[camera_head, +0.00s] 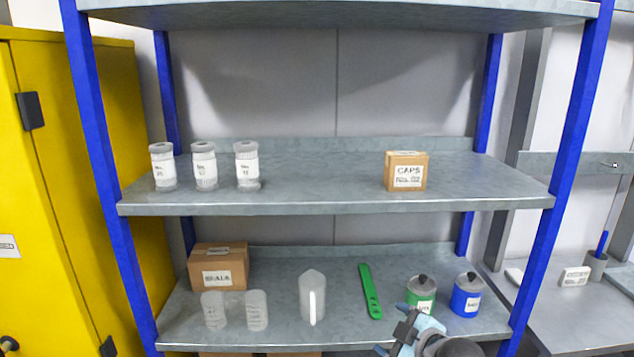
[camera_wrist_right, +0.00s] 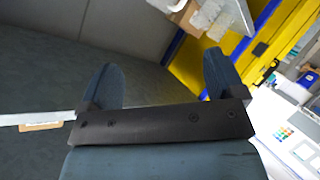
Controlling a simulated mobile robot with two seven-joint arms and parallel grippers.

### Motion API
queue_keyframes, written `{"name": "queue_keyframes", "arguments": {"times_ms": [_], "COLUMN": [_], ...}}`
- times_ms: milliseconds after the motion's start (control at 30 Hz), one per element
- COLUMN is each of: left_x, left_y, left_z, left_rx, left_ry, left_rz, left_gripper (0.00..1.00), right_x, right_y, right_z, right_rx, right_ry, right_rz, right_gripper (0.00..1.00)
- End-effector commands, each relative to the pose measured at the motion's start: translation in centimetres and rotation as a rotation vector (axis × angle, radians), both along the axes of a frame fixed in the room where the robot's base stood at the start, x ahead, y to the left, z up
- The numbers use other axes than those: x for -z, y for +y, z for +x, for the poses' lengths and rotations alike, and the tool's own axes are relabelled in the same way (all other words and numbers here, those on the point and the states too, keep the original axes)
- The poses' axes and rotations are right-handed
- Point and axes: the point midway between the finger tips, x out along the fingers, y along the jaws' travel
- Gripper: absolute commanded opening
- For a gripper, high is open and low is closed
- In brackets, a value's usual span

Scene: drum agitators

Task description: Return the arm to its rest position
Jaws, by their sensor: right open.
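My right gripper (camera_head: 402,330) shows at the bottom of the head view, in front of the lower shelf's front edge and left of the green can. In the right wrist view my right gripper (camera_wrist_right: 160,78) has its two dark fingers spread wide, with nothing between them. Part of my right arm shows at the bottom edge of the head view. My left gripper and left arm are not in the head view.
A shelf rack (camera_head: 330,204) with blue posts fills the middle. The lower shelf holds a green can (camera_head: 421,300), blue can (camera_head: 466,298), green tool (camera_head: 370,290), clear jug (camera_head: 312,300) and carton (camera_head: 218,268). A yellow cabinet (camera_head: 60,190) stands left, a side table (camera_head: 590,312) right.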

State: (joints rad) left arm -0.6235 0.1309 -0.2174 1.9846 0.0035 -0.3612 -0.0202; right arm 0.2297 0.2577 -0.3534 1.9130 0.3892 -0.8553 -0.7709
Motion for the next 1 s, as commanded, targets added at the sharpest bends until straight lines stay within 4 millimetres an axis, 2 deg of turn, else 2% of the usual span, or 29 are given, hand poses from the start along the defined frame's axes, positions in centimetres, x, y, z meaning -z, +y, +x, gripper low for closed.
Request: {"name": "queue_keyframes", "arguments": {"times_ms": [33,200,267,400,500,600,700,800,1000], "left_x": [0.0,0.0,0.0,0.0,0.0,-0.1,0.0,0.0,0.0], "left_y": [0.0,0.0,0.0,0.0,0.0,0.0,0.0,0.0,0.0], "left_z": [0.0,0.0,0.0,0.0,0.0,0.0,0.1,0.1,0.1], "left_rx": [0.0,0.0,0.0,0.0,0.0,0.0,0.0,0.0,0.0], "left_ry": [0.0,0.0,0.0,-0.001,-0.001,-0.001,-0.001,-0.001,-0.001], "left_rz": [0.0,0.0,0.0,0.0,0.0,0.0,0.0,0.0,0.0], "left_gripper": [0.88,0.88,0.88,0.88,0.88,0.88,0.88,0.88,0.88], "right_x": [3.3,11.4,14.0,19.1,21.7,23.4,24.3,24.6,24.6], "right_y": [-0.2,-1.3,-1.7,-2.7,-3.4,-3.9,-4.2,-4.3,-4.4], "right_z": [-2.0,-8.6,-11.3,-18.1,-22.7,-26.4,-28.7,-29.8,-29.9], "right_rx": [0.043,0.196,0.251,0.377,0.455,0.513,0.55,0.565,0.567], "right_ry": [0.048,0.17,0.209,0.294,0.342,0.376,0.396,0.403,0.404], "right_rz": [0.051,0.221,0.277,0.392,0.458,0.507,0.538,0.552,0.553], "right_gripper": [0.88,0.88,0.88,0.88,0.88,0.88,0.88,0.88,0.88]}}
